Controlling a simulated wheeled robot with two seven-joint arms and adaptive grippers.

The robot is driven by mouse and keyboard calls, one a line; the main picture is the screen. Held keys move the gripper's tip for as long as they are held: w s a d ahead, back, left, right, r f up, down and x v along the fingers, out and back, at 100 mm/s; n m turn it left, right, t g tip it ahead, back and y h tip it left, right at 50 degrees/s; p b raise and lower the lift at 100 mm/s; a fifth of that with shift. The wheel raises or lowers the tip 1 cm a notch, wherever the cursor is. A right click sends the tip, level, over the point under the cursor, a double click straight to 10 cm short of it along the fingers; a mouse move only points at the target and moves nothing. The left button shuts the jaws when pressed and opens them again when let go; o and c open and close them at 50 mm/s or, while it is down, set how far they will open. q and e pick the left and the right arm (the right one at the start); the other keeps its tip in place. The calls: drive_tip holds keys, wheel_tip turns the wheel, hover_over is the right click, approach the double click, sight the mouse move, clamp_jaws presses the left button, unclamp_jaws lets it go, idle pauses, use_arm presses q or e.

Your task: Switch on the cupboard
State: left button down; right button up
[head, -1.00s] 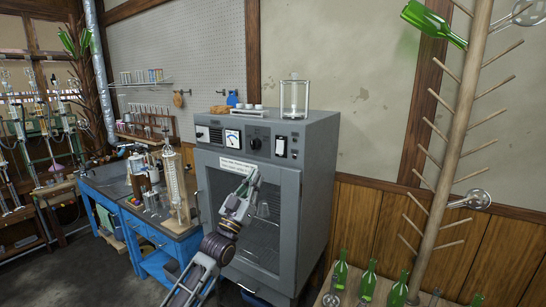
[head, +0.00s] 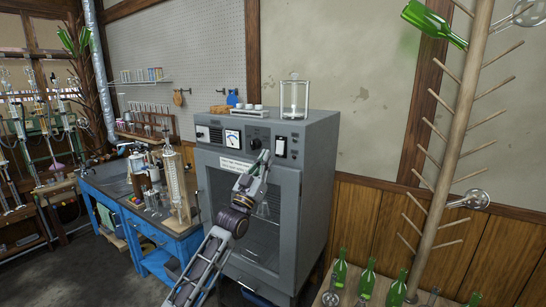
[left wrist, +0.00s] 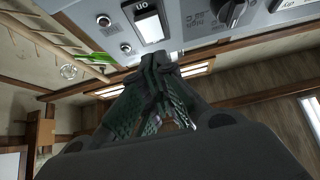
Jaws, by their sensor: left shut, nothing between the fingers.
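The cupboard (head: 315,190) is a grey metal cabinet with a glass door and a control panel along its top front. The panel carries a dial meter (head: 232,138), a dark knob (head: 255,143) and a pale rocker switch in a dark frame (head: 281,146). In the left wrist view, the switch (left wrist: 149,24) and knob (left wrist: 233,12) show at the top. My left gripper (head: 265,154) is shut and empty, just below the panel, below and left of the switch. Its fingertips (left wrist: 158,62) appear apart from the switch. My right gripper is not in view.
A glass jar (head: 294,98) and a small white rack (head: 250,112) stand on the cupboard. A blue bench (head: 165,240) with glassware stands left. A wooden bottle tree (head: 455,140) and green bottles (head: 367,280) are right.

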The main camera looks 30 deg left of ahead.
sight(279, 148)
use_arm(q)
drive_tip(key=w, duration=0.4)
drive_tip(key=shift+w+d, duration=0.15)
drive_tip(key=shift+w, duration=0.15)
drive_tip(key=shift+w+f, duration=0.25)
drive_tip(key=shift+w, duration=0.2)
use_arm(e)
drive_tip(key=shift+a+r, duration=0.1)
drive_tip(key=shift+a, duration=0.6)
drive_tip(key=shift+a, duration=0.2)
